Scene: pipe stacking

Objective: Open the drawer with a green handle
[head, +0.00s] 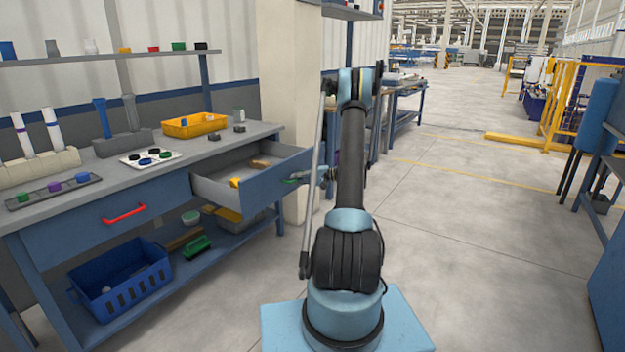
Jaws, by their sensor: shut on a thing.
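The drawer with the green handle (262,185) is the right one of the blue workbench, and it stands pulled well out. Its inside shows, with a small yellow thing and a brown thing in it. The green handle (291,180) is on the drawer's front and is partly hidden. My gripper (308,177) is at the handle and shut on it; the fingers are small and partly hidden by my arm. The other drawer, with a red handle (124,213), is shut at the left.
The bench top (130,172) carries a yellow tray (194,125), a grey rack with pipes and a white tray with round pieces. A blue crate (121,285) is on the lower shelf. A pale pillar (285,90) stands behind the drawer.

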